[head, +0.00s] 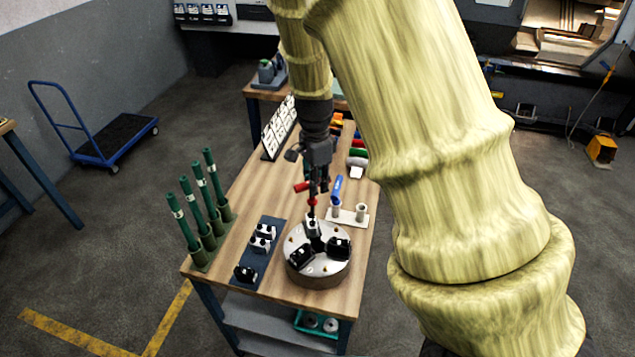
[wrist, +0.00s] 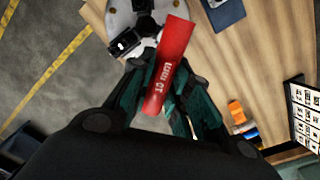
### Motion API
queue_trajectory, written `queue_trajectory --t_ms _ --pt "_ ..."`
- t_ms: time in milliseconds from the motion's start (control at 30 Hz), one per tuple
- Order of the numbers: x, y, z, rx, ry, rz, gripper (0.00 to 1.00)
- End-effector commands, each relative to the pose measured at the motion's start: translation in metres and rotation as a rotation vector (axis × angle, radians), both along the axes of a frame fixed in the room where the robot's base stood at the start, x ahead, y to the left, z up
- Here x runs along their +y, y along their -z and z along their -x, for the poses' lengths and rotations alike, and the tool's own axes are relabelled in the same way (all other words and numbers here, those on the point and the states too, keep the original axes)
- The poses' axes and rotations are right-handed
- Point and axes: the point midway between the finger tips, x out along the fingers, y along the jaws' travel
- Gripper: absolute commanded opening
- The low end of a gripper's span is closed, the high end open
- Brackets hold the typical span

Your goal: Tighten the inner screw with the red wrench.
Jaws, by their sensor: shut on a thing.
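The red wrench (head: 301,187) is in my gripper (head: 317,178). In the wrist view its red handle (wrist: 168,65), marked "10 mm", lies between the fingers of my gripper (wrist: 163,98). Below the gripper stands a round metal chuck (head: 298,277) with several black jaws on top; part of it shows in the wrist view (wrist: 118,14). The wrench's dark shaft points down at the chuck's far jaw (head: 312,226). The inner screw is hidden or too small to make out. I cannot tell whether the wrench tip touches it.
The chuck stands on a wooden table (head: 247,200). A blue wrench (head: 337,188) stands upright in a pale holder (head: 359,222) to the right. A dark mat (head: 262,262) with spare jaws and several green-handled tools (head: 212,172) are on the left. A sign board (head: 279,128) stands farther back.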

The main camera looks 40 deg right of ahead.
Motion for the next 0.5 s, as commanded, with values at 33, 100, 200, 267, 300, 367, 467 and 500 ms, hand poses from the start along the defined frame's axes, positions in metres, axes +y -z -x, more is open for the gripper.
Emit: queue_trajectory --t_ms 33,100,200,267,300,367,467,500 --pt "-0.0001 0.0028 -0.0012 -0.003 -0.047 -0.001 0.00" --pt "-0.0002 0.0030 -0.0018 -0.003 -0.094 -0.001 0.00" --pt "0.0002 0.0033 -0.0025 -0.001 -0.165 0.000 0.00" --pt "0.0003 0.0030 -0.0031 -0.002 -0.205 -0.001 0.00" --pt "0.0004 0.0026 -0.0035 -0.002 -0.231 -0.001 0.00" --pt "0.0003 0.0026 -0.0041 -0.002 -0.268 -0.001 0.00" --pt "0.0001 0.0026 -0.0045 -0.002 -0.328 -0.001 0.00" --pt "-0.0002 0.0025 -0.0047 -0.002 -0.352 0.000 0.00"
